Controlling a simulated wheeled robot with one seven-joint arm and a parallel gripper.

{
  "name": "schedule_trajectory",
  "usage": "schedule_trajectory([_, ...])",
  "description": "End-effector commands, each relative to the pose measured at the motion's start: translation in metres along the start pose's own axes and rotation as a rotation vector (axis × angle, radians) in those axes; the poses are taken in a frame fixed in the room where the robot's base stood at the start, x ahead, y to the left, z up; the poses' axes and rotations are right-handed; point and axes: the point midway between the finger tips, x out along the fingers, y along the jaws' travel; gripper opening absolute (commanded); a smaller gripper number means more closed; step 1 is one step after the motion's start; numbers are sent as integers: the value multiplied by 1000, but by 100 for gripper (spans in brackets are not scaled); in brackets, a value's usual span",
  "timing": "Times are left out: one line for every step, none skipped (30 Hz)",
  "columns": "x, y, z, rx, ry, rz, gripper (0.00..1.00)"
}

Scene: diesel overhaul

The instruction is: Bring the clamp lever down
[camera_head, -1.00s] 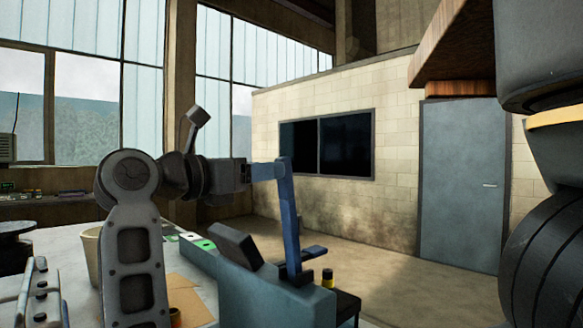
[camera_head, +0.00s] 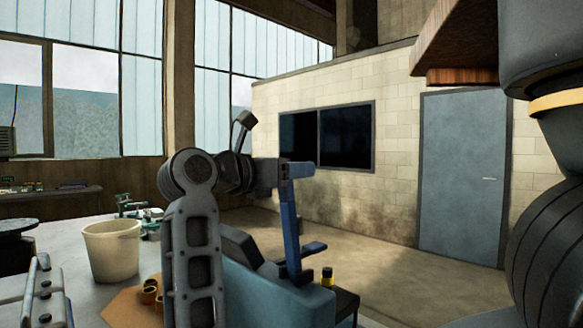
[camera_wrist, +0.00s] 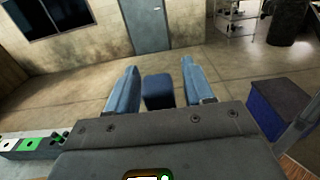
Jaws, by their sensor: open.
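The clamp lever (camera_head: 290,232) is a blue bar standing nearly upright on a blue-grey fixture (camera_head: 275,295), with a short blue foot near its base. In the wrist view a dark blue block (camera_wrist: 158,92), seemingly the lever's upper end, lies between my two blue fingers with a visible gap on each side. My gripper (camera_head: 303,169) is open at the height of the lever's top, its fingers reaching past it; it also shows in the wrist view (camera_wrist: 159,68). The near finger partly hides the lever's top end in the head view. Contact with the lever cannot be told.
A dark slanted pad (camera_head: 240,247) sits on the fixture behind my arm. A yellow-and-black cylinder (camera_head: 327,276) stands right of the lever. A white bucket (camera_head: 110,250) stands on the bench at left. Open floor lies beyond the fixture.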

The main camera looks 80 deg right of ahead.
Motion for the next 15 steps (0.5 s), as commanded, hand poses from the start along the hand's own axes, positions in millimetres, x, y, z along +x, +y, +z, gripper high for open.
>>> schedule_trajectory([0,0,0,0,0,0,52])
schedule_trajectory([0,0,0,0,0,0,52])
schedule_trajectory([0,0,0,0,0,0,51])
schedule_trajectory([0,0,0,0,0,0,48])
schedule_trajectory([0,0,0,0,0,0,45])
schedule_trajectory([0,0,0,0,0,0,42])
schedule_trajectory([0,0,0,0,0,0,39])
schedule_trajectory([0,0,0,0,0,0,36])
schedule_trajectory([0,0,0,0,0,0,32])
schedule_trajectory([0,0,0,0,0,0,29])
schedule_trajectory([0,0,0,0,0,0,26])
schedule_trajectory([0,0,0,0,0,0,22])
schedule_trajectory([0,0,0,0,0,0,20])
schedule_trajectory([0,0,0,0,0,0,17])
schedule_trajectory([0,0,0,0,0,0,13])
